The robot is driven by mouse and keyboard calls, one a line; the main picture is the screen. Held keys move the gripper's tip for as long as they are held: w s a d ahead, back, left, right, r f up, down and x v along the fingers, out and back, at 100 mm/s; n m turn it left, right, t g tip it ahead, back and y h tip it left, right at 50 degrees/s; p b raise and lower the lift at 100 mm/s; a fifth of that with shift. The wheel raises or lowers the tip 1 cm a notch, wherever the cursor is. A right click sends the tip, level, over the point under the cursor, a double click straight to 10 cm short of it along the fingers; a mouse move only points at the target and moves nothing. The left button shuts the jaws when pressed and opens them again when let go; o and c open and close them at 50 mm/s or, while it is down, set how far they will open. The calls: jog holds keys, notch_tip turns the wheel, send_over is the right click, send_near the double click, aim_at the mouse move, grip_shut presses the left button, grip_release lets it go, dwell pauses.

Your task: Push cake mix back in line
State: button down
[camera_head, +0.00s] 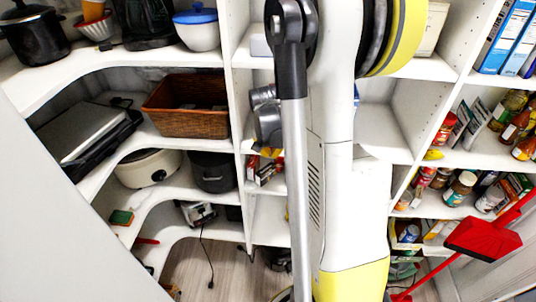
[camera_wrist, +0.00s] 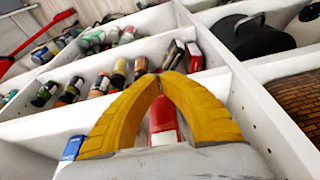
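My gripper (camera_wrist: 163,77) shows in the wrist view with its two yellow fingers curved together and the tips meeting. A red and white item (camera_wrist: 163,122) shows through the gap between the fingers; I cannot tell whether it touches them. Beyond the tips, a dark box (camera_wrist: 173,55) and a red-edged box (camera_wrist: 194,57) stand side by side on a shelf. No label is readable, so I cannot tell which item is the cake mix. In the head view my arm hides the gripper; small boxes (camera_head: 264,167) sit on a middle shelf left of the arm.
Jars and bottles (camera_wrist: 100,85) line the shelves left of the fingers. White uprights (camera_wrist: 222,62) and shelf edges stand close by. In the head view, a wicker basket (camera_head: 187,106) and a white cooker (camera_head: 148,168) are left; a red dustpan (camera_head: 484,238) is at lower right.

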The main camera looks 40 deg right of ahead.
jog(key=shift+w+d, duration=0.25)
jog(key=shift+d, duration=0.15)
jog(key=w+d+b, duration=0.1)
jog(key=d, duration=0.1)
jog(key=w+d, duration=0.2)
jog(key=shift+w+d+b, duration=0.15)
jog(key=shift+d+b, duration=0.2)
jog(key=shift+b, duration=0.05)
jog(key=shift+a, duration=0.1)
jog(key=shift+a, duration=0.1)
